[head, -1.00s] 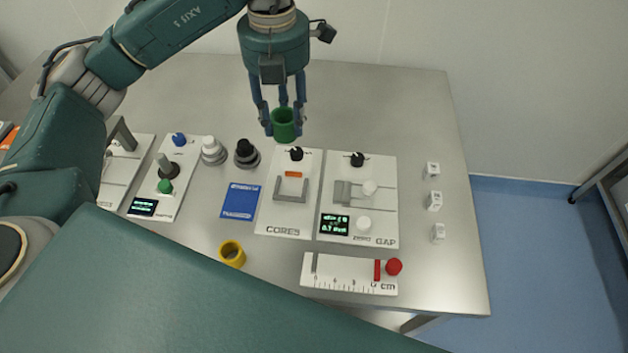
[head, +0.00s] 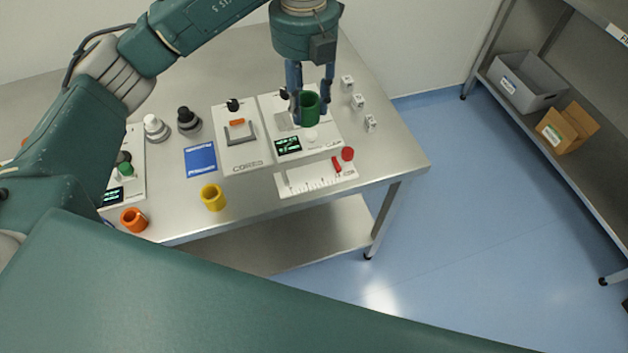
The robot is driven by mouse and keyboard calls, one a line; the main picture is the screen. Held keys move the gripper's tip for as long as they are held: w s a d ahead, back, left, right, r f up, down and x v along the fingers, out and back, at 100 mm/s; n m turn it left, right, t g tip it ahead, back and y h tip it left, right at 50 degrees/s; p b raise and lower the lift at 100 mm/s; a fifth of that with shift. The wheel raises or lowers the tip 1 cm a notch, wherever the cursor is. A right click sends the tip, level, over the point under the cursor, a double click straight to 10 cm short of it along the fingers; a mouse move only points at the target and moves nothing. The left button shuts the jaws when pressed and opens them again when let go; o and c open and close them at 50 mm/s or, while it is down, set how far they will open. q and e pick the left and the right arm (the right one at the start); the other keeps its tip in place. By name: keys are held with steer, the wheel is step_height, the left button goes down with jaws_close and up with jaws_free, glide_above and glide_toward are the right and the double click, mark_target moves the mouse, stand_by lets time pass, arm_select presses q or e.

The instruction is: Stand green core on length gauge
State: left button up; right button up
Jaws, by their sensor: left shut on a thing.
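The green core (head: 309,110) is a short hollow cylinder held upright by my left gripper (head: 308,96). My left gripper is shut on it and holds it over the GAP panel (head: 325,142), hiding part of that panel. The length gauge (head: 310,178) is a white ruler plate marked with a scale, near the front right of the table. Nothing stands on the gauge. The core appears above and behind the gauge in the picture. My right gripper is not in view.
A yellow core (head: 212,198) and an orange core (head: 134,220) stand near the table's front edge. The CORES panel (head: 243,156), a blue booklet (head: 200,160) and several small white blocks (head: 358,102) are around. A shelf with a grey bin (head: 522,82) stands at the right.

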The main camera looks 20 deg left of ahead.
arm_select(q)
step_height(320, 180, down, 15)
steer(key=shift+w+r+p, duration=0.1)
steer(key=shift+r+p, duration=0.05)
steer(key=shift+p, duration=0.8)
steer(key=shift+f, duration=0.3)
step_height(320, 180, down, 4)
steer(key=shift+p, duration=0.4)
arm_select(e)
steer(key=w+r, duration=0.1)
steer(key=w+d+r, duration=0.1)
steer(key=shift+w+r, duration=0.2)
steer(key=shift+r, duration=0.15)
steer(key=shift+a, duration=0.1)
